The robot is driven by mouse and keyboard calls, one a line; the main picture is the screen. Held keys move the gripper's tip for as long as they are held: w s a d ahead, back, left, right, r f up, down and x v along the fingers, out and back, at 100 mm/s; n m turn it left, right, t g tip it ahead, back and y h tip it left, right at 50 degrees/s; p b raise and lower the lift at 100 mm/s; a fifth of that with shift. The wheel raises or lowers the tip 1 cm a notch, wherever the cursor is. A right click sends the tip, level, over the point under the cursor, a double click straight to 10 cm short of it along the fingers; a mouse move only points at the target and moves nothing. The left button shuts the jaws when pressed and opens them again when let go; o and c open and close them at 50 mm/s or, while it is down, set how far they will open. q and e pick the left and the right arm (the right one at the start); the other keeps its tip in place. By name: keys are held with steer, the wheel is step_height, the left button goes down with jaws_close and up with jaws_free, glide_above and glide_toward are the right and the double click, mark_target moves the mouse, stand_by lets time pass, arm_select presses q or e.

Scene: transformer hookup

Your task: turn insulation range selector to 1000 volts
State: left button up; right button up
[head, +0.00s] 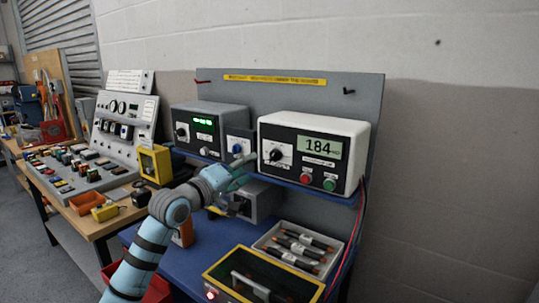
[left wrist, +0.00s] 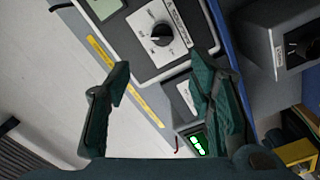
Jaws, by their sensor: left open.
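A white-cased instrument (head: 357,133) with a display reading 184 stands on the blue shelf. On the left of its black panel is a black selector knob (head: 276,155) on a white dial plate. The left wrist view shows the knob (left wrist: 161,34) near the top, on its plate (left wrist: 178,48). The dial markings are too small to read. My left gripper (head: 246,167) is open and empty, just left of and slightly below the knob in the head view. Its two fingers (left wrist: 163,82) are spread apart below the knob in the wrist view, not around it. My right gripper is not seen.
A grey instrument with a green display (head: 204,122) stands to the left. A small unit with a blue knob (head: 237,148) sits between the two. Below are a tray of probes (head: 255,240) and a yellow-rimmed box (head: 215,269). Red and black leads (head: 355,220) hang at right.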

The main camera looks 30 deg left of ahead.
mark_target(271, 157)
arm_select(q)
steer(key=w, duration=0.3)
steer(key=w+d, duration=0.1)
steer(key=w, duration=0.6)
steer(key=shift+w+d+f, duration=0.25)
steer(key=shift+f, duration=0.05)
steer(key=shift+w+r, duration=0.1)
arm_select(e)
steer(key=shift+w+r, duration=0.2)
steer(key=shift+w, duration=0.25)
arm_select(q)
steer(key=c, duration=1.2)
steer(key=shift+o, duration=0.2)
